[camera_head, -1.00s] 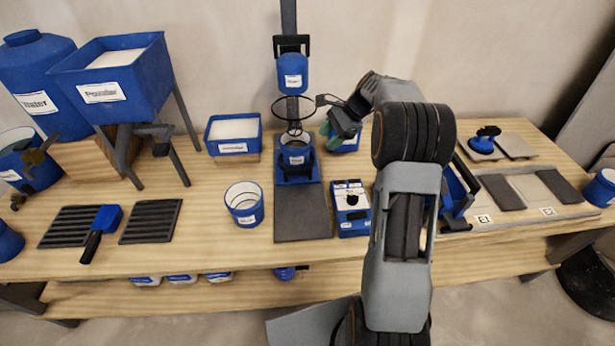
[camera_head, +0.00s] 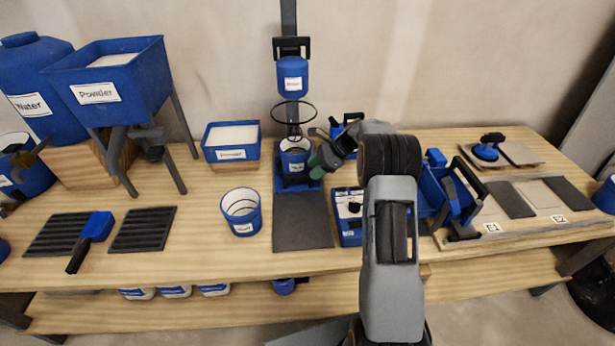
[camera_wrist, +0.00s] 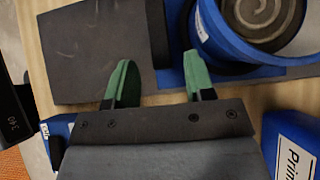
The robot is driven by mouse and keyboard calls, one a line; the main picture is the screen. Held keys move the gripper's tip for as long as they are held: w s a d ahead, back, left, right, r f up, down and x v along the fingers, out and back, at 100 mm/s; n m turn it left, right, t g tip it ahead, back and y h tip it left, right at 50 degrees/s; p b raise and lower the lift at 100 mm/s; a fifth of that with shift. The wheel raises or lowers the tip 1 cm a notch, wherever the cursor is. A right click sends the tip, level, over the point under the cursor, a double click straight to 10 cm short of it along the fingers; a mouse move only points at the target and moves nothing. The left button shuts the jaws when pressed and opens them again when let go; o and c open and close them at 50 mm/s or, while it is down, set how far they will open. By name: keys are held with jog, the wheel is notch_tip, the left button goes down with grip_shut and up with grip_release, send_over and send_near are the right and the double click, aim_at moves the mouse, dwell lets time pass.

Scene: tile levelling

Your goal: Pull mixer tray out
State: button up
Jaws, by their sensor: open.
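The mixer (camera_head: 292,77) stands at the back middle of the table, a blue motor head on a dark column. Below it, a blue bucket (camera_head: 294,152) sits on the blue mixer tray (camera_head: 285,184), behind a flat dark plate (camera_head: 302,222). My gripper (camera_head: 322,156) is open just right of the bucket. In the wrist view the green fingers of my gripper (camera_wrist: 157,68) are apart, with a dark upright bar (camera_wrist: 156,35) between them in the picture. Contact with the bar cannot be told. The bucket, with a spiral pattern inside, is close at upper right.
A blue-and-white control box (camera_head: 349,215) stands right of the plate, close under my arm. A blue cup (camera_head: 241,211) stands left of the plate. A blue Primer container (camera_wrist: 292,145) is near my gripper in the wrist view. A powder hopper (camera_head: 108,75) stands at the left.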

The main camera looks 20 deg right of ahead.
aim_at(305, 175)
jog(key=shift+x, duration=1.95)
jog(key=shift+c, duration=0.3)
grip_shut()
